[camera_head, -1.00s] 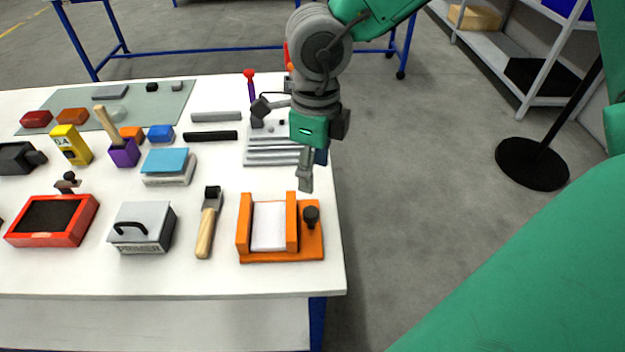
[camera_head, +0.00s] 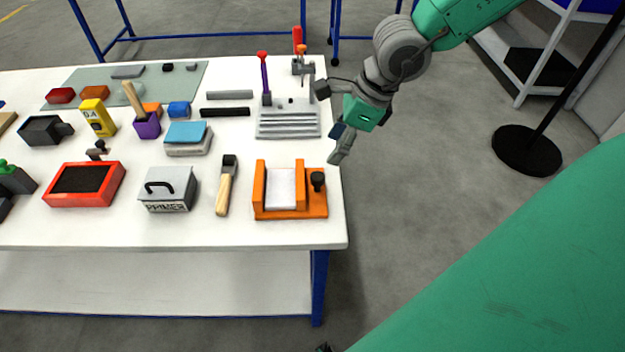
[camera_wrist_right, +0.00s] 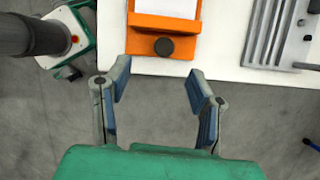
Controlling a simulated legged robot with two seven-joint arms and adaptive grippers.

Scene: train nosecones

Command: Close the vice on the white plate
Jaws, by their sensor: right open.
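The orange vice (camera_head: 290,212) stands near the right front corner of the white table. The white plate (camera_head: 281,188) lies between its two upright orange jaws, and a dark round knob (camera_head: 317,180) is on the vice's right side. My right gripper (camera_head: 338,158) is open and empty, past the table's right edge and up and to the right of the vice. In the right wrist view the open fingers (camera_wrist_right: 160,90) point toward the vice (camera_wrist_right: 150,45), with the knob (camera_wrist_right: 164,47) ahead between them and apart from them. My left gripper is not in view.
A wooden-handled tool (camera_head: 225,190) lies left of the vice, beside a grey primer box (camera_head: 180,190). A grey slotted plate (camera_head: 288,122) lies behind the vice. Open floor is right of the table, with a black-based stand (camera_head: 526,150) farther off.

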